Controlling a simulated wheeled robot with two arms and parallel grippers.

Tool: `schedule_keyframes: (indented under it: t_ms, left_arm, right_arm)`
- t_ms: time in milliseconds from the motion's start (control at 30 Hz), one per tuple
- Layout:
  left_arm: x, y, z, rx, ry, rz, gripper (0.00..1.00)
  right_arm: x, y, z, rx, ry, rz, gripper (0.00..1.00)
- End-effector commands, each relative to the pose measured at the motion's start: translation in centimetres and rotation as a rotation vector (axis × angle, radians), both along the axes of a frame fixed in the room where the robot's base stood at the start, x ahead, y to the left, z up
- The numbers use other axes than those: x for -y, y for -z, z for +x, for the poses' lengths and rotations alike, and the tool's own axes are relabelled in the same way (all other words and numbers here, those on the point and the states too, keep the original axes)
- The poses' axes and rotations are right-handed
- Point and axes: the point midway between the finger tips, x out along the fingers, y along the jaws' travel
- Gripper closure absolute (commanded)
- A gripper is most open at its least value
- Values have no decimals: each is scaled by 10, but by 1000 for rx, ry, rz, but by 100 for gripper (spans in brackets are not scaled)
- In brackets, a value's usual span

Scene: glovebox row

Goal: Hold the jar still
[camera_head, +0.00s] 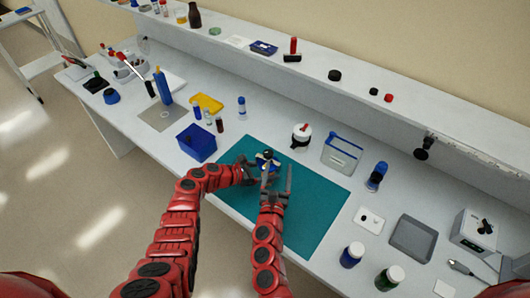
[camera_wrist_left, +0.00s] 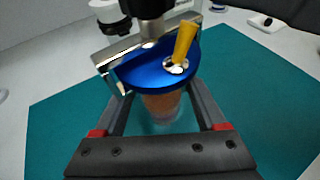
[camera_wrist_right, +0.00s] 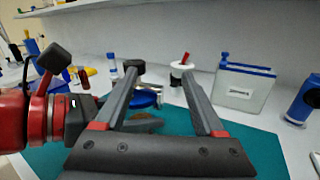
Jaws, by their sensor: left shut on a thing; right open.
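The jar (camera_wrist_left: 162,104) has a blue lid (camera_wrist_left: 160,70) and brownish contents, with a yellow piece standing on the lid. It is upright over the teal mat (camera_head: 310,205). My left gripper (camera_wrist_left: 160,95) is shut around its body below the lid. In the head view the lid (camera_head: 265,156) is small and partly covered by my grippers. My right gripper (camera_head: 277,170) is open beside the jar; in the right wrist view the lid (camera_wrist_right: 146,99) shows between its fingers, farther off. A dark rod-like part stands over the lid in the left wrist view; I cannot tell what it belongs to.
A blue box (camera_head: 197,143) stands left of the mat. A white pot with a red top (camera_head: 301,135) and a clear blue-edged container (camera_head: 341,154) stand behind it. A blue bottle (camera_head: 376,177) and a grey tray (camera_head: 412,238) are at right. The mat's right part is clear.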

Motion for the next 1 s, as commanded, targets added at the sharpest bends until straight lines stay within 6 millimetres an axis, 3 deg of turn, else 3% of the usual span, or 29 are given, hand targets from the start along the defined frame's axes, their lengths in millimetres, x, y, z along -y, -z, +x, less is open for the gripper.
schedule_keyframes:
  t_ms: [67,233,467,1000]
  left_arm:
    - [-1,1,0,-2,-1,2,100]
    - [0,1,-1,-2,0,1,100]
    - [0,1,-1,-2,0,1,100]
    - [0,1,0,-2,0,1,100]
  right_arm:
    - [6,-2,-1,8,-93,-27,29]
    - [-2,1,-11,-19,-280,-74,29]
    - [-11,2,-14,-44,-375,-99,29]
    - [-33,2,75,-46,-376,-101,29]
